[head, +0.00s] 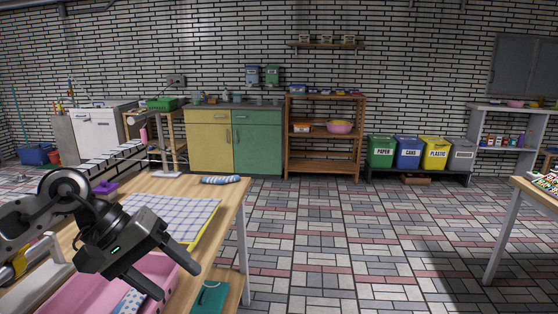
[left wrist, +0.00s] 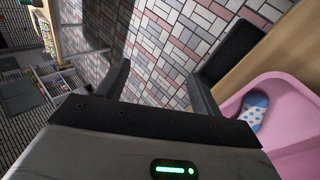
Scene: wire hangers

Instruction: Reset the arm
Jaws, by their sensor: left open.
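My left gripper (head: 176,278) is in the head view at the lower left, above the wooden table. Its two black fingers are spread apart with nothing between them. In the left wrist view the fingers (left wrist: 155,85) also stand apart, with floor tiles behind the gap. My right gripper is in neither view. No wire hanger can be made out clearly.
A pink bin (head: 75,290) lies under my left arm and gripper; the left wrist view shows a blue dotted cloth (left wrist: 252,110) in it. Open floor (head: 350,235) lies right.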

